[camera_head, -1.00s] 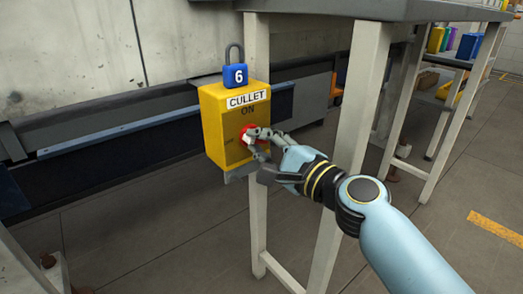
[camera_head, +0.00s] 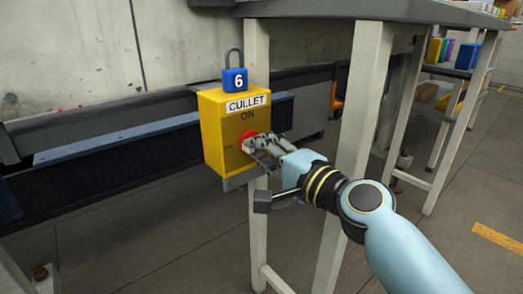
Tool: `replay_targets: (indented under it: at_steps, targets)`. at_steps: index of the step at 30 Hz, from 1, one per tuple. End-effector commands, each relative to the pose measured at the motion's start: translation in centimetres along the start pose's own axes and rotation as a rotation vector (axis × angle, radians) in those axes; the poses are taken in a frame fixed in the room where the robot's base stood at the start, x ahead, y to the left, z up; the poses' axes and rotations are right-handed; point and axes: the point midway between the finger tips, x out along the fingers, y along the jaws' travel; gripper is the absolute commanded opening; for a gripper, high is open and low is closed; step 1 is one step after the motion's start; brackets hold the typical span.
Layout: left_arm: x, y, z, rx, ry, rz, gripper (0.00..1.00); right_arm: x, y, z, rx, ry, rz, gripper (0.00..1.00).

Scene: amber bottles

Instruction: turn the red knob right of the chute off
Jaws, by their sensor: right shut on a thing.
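The red knob (camera_head: 248,141) sits on the front face of a yellow box (camera_head: 226,162) labelled CULLET, with ON printed above the knob. My right gripper (camera_head: 257,146) is shut on the knob, its fingers covering the knob's right side. Its wrist comes from the lower right. The knob's exact angle is too small and covered to tell. My left gripper is not in view.
A blue padlock marked 6 (camera_head: 235,80) stands on top of the box. A white table leg (camera_head: 362,110) rises just right of the box, close to my right arm. A shelf with coloured items (camera_head: 455,52) stands at the far right.

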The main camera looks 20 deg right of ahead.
Motion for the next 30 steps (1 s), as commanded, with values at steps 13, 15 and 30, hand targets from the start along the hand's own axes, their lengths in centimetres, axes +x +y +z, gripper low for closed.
replay_targets:
  at_steps: [13, 15, 30]
  targets:
    - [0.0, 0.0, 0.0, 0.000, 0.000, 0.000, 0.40, 0.0, 0.1, 0.0, 0.000, -0.001, 0.003, 0.36]
    - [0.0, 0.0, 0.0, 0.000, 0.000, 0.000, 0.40, 0.0, 0.1, 0.0, 0.000, -0.001, 0.003, 0.36]
    - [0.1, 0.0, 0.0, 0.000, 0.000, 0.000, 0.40, -6.6, 0.3, 0.1, -0.002, -0.003, 0.008, 0.36]
